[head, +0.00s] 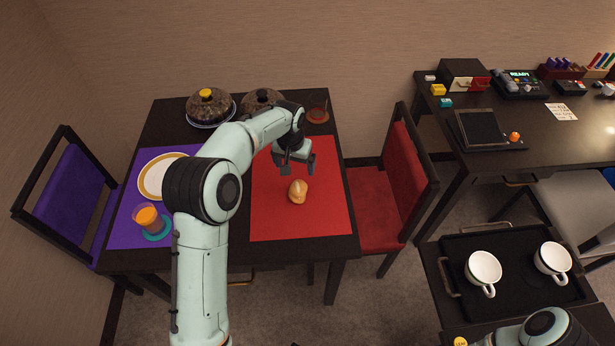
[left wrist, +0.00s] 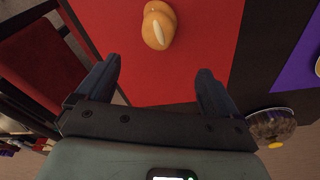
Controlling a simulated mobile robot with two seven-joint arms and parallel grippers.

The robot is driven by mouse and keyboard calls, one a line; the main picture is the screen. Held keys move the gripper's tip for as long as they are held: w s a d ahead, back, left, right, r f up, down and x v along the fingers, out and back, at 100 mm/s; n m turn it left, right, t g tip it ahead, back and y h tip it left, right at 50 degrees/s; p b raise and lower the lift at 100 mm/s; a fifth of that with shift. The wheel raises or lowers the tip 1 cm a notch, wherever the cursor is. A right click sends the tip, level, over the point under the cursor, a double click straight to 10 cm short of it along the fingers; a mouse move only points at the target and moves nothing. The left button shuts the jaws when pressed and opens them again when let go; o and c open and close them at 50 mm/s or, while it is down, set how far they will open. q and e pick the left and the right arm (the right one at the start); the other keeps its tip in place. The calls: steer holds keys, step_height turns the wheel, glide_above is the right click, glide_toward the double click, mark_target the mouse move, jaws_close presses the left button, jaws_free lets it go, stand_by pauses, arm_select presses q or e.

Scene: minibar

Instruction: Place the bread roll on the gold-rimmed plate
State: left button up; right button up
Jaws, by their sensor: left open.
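The bread roll (head: 298,191) is small and golden brown and lies on the red mat (head: 320,222). It also shows in the left wrist view (left wrist: 158,26), with a pale stripe across its top. My left gripper (head: 297,168) is open and empty, above the mat just behind the roll, apart from it. In the left wrist view its two fingers (left wrist: 152,85) are spread, with the roll beyond them. The white plate with a gold rim (head: 150,176) lies on the purple mat at the left; my left arm hides its right part. My right gripper is not seen.
A glass of orange drink (head: 147,217) stands on a teal coaster in front of the plate. Two domed dishes (head: 208,107) and a glass on a coaster (head: 318,112) stand at the back. A red chair (head: 374,200) borders the table's right side.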

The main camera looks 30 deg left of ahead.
mark_target(297, 188)
arm_select(q)
steer(key=f, duration=0.8)
steer(key=shift+w+a, duration=0.1)
steer(key=shift+w, duration=0.15)
steer(key=f, duration=0.4)
steer(key=shift+s+d+f, duration=0.15)
steer(key=shift+d+f, duration=0.05)
steer(key=shift+d, duration=0.05)
steer(key=shift+f, duration=0.4)
steer(key=c, duration=1.1)
steer(key=shift+r, duration=0.15)
